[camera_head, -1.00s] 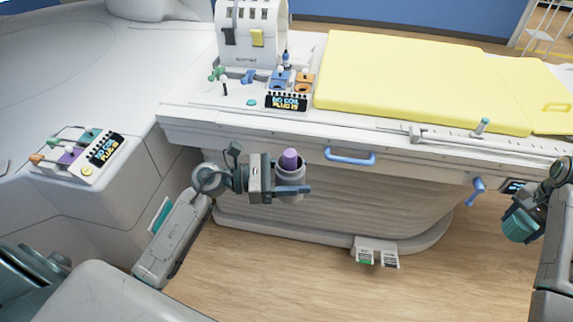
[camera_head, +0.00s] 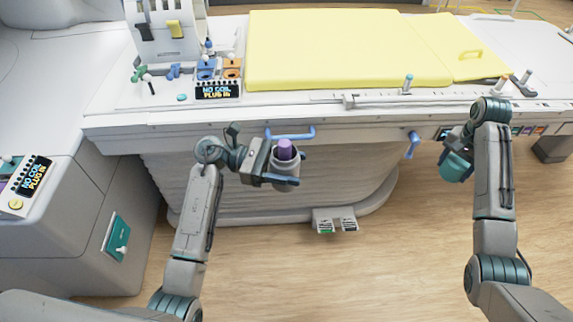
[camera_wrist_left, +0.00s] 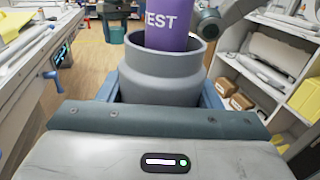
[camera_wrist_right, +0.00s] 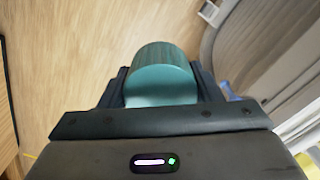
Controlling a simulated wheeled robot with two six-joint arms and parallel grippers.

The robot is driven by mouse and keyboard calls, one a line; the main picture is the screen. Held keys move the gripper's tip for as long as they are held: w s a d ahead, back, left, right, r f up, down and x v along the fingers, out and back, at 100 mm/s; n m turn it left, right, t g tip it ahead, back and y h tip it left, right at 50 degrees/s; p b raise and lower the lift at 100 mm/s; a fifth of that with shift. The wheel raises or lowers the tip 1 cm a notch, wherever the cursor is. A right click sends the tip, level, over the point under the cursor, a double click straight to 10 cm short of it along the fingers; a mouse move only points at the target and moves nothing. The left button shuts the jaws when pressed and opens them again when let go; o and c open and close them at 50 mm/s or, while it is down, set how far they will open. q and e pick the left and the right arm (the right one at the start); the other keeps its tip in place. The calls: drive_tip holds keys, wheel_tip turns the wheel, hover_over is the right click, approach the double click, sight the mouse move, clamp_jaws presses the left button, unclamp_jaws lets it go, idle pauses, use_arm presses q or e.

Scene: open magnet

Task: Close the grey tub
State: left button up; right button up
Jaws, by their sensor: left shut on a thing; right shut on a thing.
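The grey tub (camera_head: 286,179) is held upright in my left gripper (camera_head: 284,172), in front of the patient table. A purple cylinder (camera_head: 284,149) stands in it and sticks out of its open top; it reads "TEST" in the left wrist view (camera_wrist_left: 173,25). The left jaws are shut around the tub's body (camera_wrist_left: 160,75). My right gripper (camera_head: 458,160), well to the right, is shut on a teal ribbed cap (camera_head: 455,167). The cap fills the space between the fingers in the right wrist view (camera_wrist_right: 161,75). The tub and the cap are far apart.
The patient table with a yellow pad (camera_head: 340,50) runs behind both grippers. Blue handles (camera_head: 290,134) stick out from its front edge. A foot pedal unit (camera_head: 336,221) sits on the floor below. The space between my two grippers is open.

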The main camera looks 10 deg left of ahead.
use_arm(q)
drive_tip(key=shift+a, duration=0.1)
drive_tip(key=s+a+r+n+t+y, duration=0.2)
drive_tip(key=a+n+t, duration=0.6)
drive_tip(key=a+t, duration=0.4)
drive_tip(key=a+y, duration=0.1)
drive_tip(key=a, duration=0.2)
drive_tip(key=shift+s+r, duration=0.2)
drive_tip(key=shift+r, duration=0.05)
